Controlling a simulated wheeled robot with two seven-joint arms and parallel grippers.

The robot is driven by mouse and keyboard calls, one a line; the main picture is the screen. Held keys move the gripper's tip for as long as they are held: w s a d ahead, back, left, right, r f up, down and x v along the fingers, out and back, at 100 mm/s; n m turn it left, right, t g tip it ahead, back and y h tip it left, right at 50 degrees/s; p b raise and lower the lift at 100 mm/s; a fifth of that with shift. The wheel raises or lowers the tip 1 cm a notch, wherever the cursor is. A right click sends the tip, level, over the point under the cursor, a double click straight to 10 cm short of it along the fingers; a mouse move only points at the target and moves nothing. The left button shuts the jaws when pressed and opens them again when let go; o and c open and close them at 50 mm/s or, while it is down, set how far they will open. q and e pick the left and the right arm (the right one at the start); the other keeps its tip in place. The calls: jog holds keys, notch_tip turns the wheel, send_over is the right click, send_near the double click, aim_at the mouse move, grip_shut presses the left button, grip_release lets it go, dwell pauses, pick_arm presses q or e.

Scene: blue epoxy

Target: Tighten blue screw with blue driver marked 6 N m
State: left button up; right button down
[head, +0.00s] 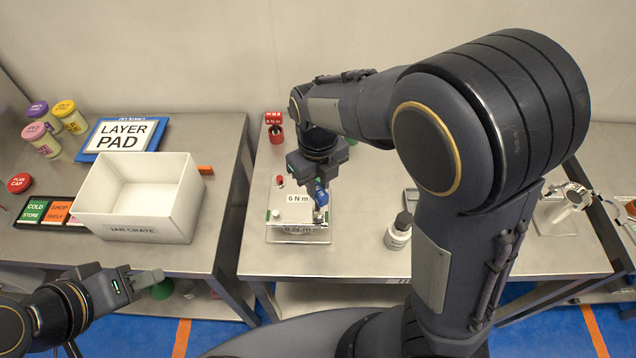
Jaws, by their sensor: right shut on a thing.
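My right gripper (319,177) is over the right-hand table, shut on the blue driver (321,196). The driver points down at the right side of a pale, clear-looking plate (290,238). A "6 N m" label (299,198) stands at the back of the plate, and another marking shows low on its front. A blue screw cannot be made out; the driver and gripper cover that part of the plate. Whether the driver tip touches anything is too small to tell. My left gripper (150,279) is low at the left, away from the plate; its jaw opening is unclear.
A red driver stand (276,133) and a small red-topped piece (280,181) are behind the plate. A dark-capped bottle (398,232) stands right of it. The left table holds a white jar crate (145,228), a layer pad (120,136) and several jars.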

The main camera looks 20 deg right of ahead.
jog(key=shift+r, duration=3.35)
jog(key=shift+f, duration=0.1)
